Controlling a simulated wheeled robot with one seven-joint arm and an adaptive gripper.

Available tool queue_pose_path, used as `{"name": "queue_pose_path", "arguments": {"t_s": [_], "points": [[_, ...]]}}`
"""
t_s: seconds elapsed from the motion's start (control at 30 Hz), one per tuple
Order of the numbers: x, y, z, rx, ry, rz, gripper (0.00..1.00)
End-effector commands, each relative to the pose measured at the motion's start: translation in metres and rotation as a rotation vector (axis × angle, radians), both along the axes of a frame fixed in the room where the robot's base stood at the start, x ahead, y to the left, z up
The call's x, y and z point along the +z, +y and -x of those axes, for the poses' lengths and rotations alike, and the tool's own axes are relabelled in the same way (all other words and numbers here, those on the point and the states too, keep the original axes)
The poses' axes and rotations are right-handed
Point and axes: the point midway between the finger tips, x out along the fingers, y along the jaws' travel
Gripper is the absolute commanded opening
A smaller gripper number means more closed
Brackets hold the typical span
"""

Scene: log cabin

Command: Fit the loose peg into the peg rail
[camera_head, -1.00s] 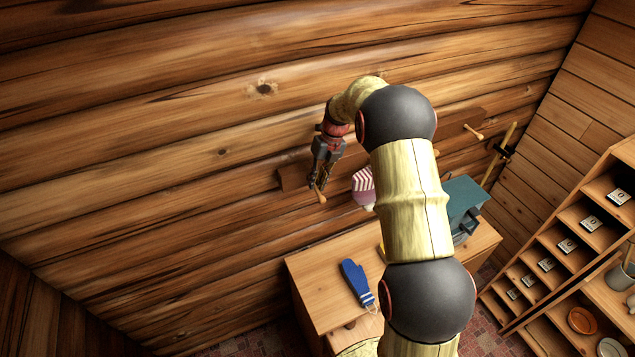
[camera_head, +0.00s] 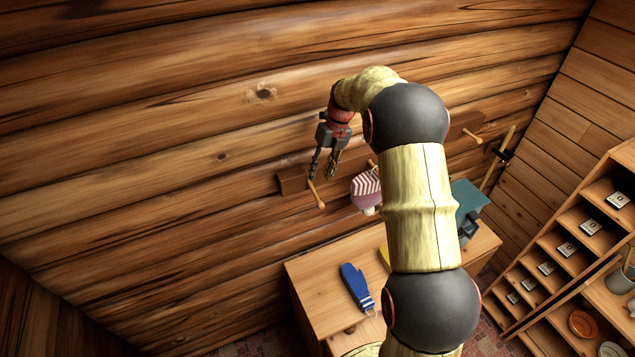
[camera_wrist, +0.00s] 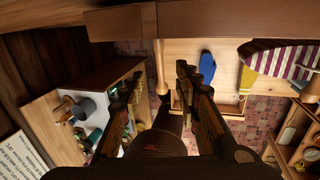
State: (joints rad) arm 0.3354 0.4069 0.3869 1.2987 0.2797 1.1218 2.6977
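The peg rail (camera_head: 293,183) is a brown board on the log wall, partly hidden behind my arm. A light wooden peg (camera_head: 317,195) juts out from its left end. In the wrist view the peg (camera_wrist: 160,66) meets the rail (camera_wrist: 215,19) at its base, with its knobbed end toward me; how deep it sits cannot be told. My gripper (camera_head: 323,170) is open, just above the peg in the head view. In the wrist view the gripper's fingers (camera_wrist: 159,76) stand apart on either side of the peg, with gaps visible.
Another peg (camera_head: 473,134) sticks out farther right. Below stands a wooden cabinet (camera_head: 312,285) with a blue mitten (camera_head: 357,287) on top. Shelves (camera_head: 560,225) stand at the right.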

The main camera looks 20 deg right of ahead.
Motion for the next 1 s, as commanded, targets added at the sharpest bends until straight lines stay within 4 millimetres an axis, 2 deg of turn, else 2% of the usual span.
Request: {"name": "queue_pose_path", "arguments": {"t_s": [0.03, 0.2, 0.4, 0.73, 1.0], "points": [[0.011, -0.004, -0.001, -0.001, -0.004, 0.001, 0.32], [0.039, -0.011, 0.000, -0.003, -0.002, 0.000, 0.32], [0.055, -0.015, 0.001, -0.001, -0.001, 0.000, 0.32], [0.057, -0.015, 0.002, -0.001, 0.000, -0.001, 0.32], [0.056, -0.015, 0.003, 0.027, -0.007, 0.002, 0.17]]}}
